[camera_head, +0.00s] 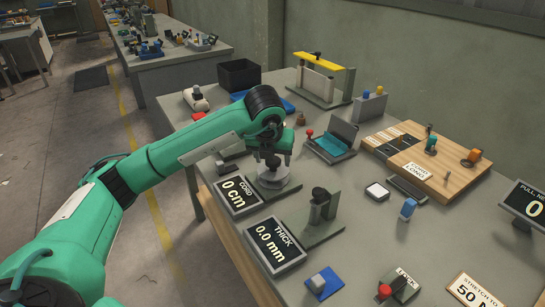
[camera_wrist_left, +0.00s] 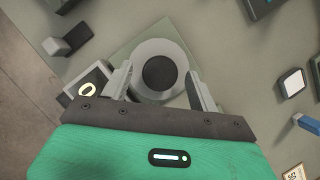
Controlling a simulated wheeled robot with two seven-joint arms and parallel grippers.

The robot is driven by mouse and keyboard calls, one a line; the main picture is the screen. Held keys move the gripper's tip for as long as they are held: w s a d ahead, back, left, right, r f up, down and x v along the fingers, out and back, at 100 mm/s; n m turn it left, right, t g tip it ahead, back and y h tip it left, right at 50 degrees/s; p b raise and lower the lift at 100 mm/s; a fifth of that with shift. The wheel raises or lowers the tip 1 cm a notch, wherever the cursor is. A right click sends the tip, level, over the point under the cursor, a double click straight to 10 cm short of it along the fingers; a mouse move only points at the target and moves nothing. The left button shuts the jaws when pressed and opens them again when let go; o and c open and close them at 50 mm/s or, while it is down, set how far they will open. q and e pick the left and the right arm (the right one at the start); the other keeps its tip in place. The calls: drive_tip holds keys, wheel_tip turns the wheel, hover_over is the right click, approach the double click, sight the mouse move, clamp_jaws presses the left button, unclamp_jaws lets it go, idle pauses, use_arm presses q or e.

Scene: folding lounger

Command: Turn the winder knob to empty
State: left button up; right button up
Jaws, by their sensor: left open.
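The winder (camera_head: 277,184) is a pale round drum on a dark base on the near left part of the bench. Its dark knob (camera_head: 272,161) stands at the drum's middle, right under my left gripper (camera_head: 270,152). In the left wrist view the pale drum (camera_wrist_left: 146,52) and the round dark knob (camera_wrist_left: 160,73) lie between the two fingers of my left gripper (camera_wrist_left: 159,76). The fingers are apart, one on each side; I cannot tell if they touch anything. The cord display (camera_head: 238,194) beside the winder reads 0 cm. My right gripper is out of view.
A thickness display (camera_head: 274,246) reading 0.0 mm and a grey gauge stand (camera_head: 318,210) are near the winder. A red knob (camera_head: 309,133), a teal tray (camera_head: 333,145) and a wooden board (camera_head: 450,170) lie beyond.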

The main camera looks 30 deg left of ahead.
use_arm(q)
drive_tip(key=v, duration=1.3)
drive_tip(key=shift+s+r, duration=0.15)
drive_tip(key=shift+r, duration=0.15)
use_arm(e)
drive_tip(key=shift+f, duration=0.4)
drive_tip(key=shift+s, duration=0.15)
